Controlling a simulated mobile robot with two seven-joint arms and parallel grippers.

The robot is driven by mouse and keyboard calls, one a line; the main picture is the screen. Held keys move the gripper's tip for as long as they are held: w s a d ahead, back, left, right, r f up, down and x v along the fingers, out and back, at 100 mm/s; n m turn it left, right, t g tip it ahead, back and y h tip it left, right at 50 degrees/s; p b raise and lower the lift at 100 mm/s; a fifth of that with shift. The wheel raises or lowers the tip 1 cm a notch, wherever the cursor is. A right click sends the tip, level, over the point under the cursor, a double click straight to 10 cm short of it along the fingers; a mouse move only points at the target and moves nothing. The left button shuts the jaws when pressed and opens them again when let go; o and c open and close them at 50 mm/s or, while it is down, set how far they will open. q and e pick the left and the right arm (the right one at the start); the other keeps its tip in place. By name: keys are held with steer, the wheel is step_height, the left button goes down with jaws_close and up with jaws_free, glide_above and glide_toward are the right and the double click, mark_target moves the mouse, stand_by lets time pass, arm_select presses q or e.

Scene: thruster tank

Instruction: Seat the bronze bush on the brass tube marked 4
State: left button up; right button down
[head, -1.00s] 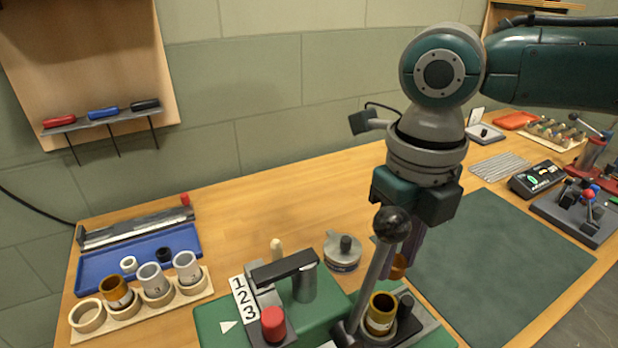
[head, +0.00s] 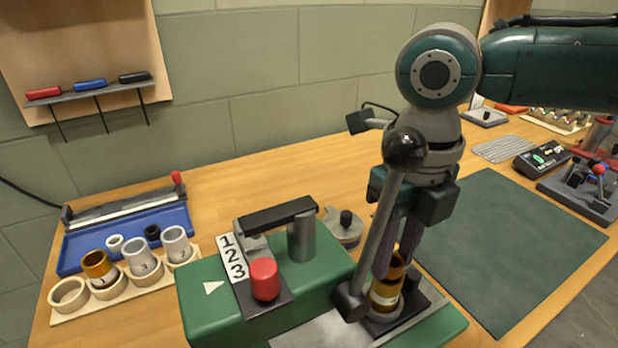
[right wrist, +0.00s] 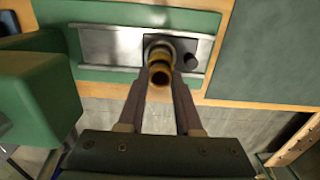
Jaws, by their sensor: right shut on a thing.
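The bronze bush (head: 396,267) is between the fingers of my right gripper (head: 398,256), which is shut on it. The brass tube (head: 384,296) stands upright in the fixture of the green press; the number on its pale label is not readable. In the head view the bush is at the tube's upper end, partly hidden by the fingers. In the right wrist view the bush (right wrist: 160,76) overlaps the tube (right wrist: 160,48) behind it. I cannot tell whether they touch. My left gripper is not in view.
The press lever with a black knob (head: 405,149) rises close in front of my right gripper. A wooden rack (head: 125,296) of tubes stands at left. The dark green mat (head: 510,250) at right is clear.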

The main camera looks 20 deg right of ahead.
steer(key=shift+f, duration=0.3)
steer(key=c, duration=0.5)
jaws_free()
steer(key=shift+r, duration=0.15)
step_height(320, 180, up, 10)
stand_by(0.5)
